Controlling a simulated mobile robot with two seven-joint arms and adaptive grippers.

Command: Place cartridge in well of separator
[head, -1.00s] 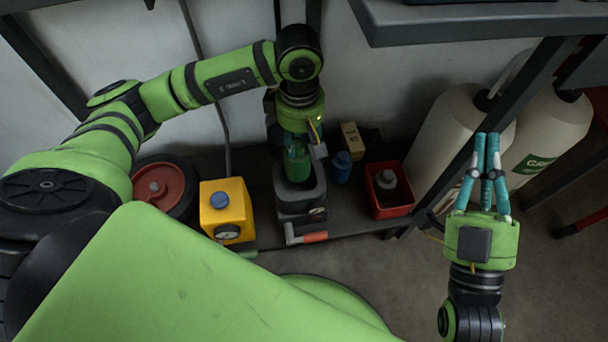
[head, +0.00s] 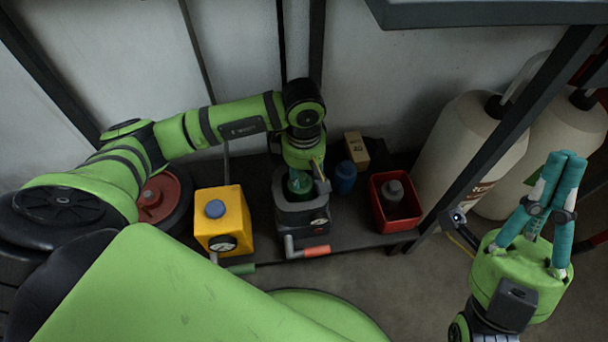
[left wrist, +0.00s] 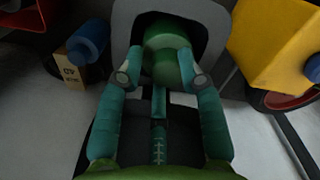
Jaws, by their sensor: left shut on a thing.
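In the left wrist view the cartridge (left wrist: 168,62) is a green cylinder framed by the well's grey rim (left wrist: 211,22). My left gripper (head: 299,178) points down over the separator, its teal fingers shut on the cartridge from both sides. My right gripper (head: 566,158) is far to the right, empty, its fingertips together.
A yellow box (head: 221,212) with a blue cap stands left of the separator. A blue cylinder (head: 345,177), a small cardboard box (head: 356,150) and a red bin (head: 397,229) stand to its right. A pipe with an orange handle (head: 316,251) juts from the front. Large cream tanks (head: 470,150) stand farther right.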

